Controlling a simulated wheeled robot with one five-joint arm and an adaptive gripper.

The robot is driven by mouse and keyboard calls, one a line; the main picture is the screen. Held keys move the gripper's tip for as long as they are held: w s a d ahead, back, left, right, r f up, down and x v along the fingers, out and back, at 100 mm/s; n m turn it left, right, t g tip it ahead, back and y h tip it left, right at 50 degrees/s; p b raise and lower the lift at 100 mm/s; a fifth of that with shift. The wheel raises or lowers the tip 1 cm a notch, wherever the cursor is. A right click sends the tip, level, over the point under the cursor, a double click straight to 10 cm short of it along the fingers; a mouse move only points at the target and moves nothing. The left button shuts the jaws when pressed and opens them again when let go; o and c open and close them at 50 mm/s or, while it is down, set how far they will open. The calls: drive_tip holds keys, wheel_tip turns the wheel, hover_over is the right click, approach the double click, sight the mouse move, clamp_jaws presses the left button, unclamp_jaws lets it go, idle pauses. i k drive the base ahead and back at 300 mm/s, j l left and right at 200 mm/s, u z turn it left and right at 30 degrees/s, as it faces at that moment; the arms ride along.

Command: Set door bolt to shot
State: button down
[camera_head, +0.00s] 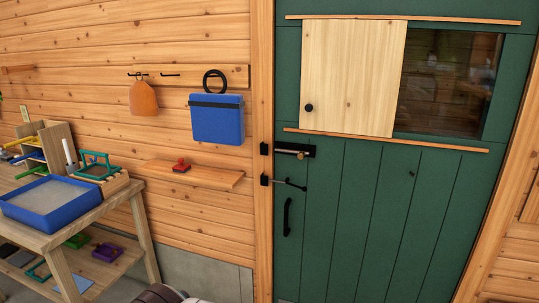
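The green door (375,200) appears closed in its pine frame. Its bolt (290,152) is a pale brass-coloured bar on a black plate near the door's left edge. The bolt's small knob sits toward the right part of the plate. A black keeper (264,149) is on the frame to the left, level with the bolt. The bar does not visibly reach into the keeper, though it is small at this distance.
Below the bolt are a thin black hook latch (288,184) and a black pull handle (287,217). A sliding wooden panel (352,78) covers part of the window. A shelf (200,174) and a workbench (62,232) stand left of the door.

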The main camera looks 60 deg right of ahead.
sight(301, 155)
drive_tip(key=z, duration=2.2)
